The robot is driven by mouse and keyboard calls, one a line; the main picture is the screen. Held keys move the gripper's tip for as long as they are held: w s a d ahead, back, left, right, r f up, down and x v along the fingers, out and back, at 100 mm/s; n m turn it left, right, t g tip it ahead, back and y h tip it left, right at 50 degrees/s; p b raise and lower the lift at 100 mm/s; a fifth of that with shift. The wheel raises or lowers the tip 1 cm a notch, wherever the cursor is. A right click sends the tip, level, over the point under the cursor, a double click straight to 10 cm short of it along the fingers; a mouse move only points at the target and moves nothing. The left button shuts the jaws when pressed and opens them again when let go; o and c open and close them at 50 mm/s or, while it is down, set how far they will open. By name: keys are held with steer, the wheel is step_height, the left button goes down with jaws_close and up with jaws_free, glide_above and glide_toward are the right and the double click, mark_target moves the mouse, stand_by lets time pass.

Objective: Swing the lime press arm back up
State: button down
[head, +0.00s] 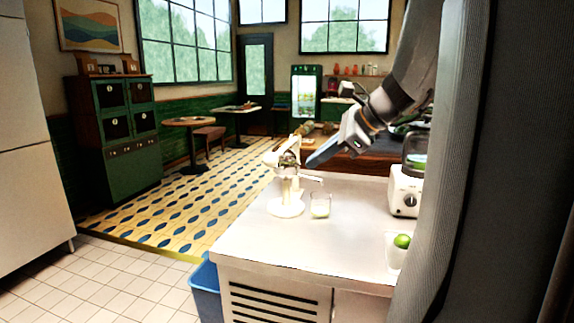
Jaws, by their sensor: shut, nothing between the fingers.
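The cream lime press (286,203) stands upright on the pale counter, left of centre. Its arm (272,158) is at the top of the press; its exact angle is hard to tell at this size. My gripper (312,163) reaches in from the upper right, pointing down and left. Its dark blue fingers are shut and empty, and their tips appear just right of the press's upper part. I cannot tell whether they touch it. A small glass (320,206) stands on the counter just right of the press, near its spout.
A white blender (405,192) stands at the counter's right side. A green lime (402,241) sits in a white container (394,257) near the front right. The middle of the counter (300,245) is clear. A blue bin (205,287) stands on the floor at the counter's left end.

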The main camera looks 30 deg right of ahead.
steer(key=x, duration=1)
steer(key=shift+w+a+r+p, duration=0.1)
steer(key=shift+a+r+p, duration=0.2)
steer(key=shift+r, duration=0.35)
steer(key=shift+w+a+r+p, duration=0.1)
steer(key=shift+a+r+p, duration=0.2)
steer(key=shift+r, duration=0.35)
steer(key=shift+w+a+r+p, duration=0.1)
steer(key=shift+a+r+p, duration=0.2)
steer(key=shift+r, duration=0.35)
steer(key=shift+s+r, duration=0.1)
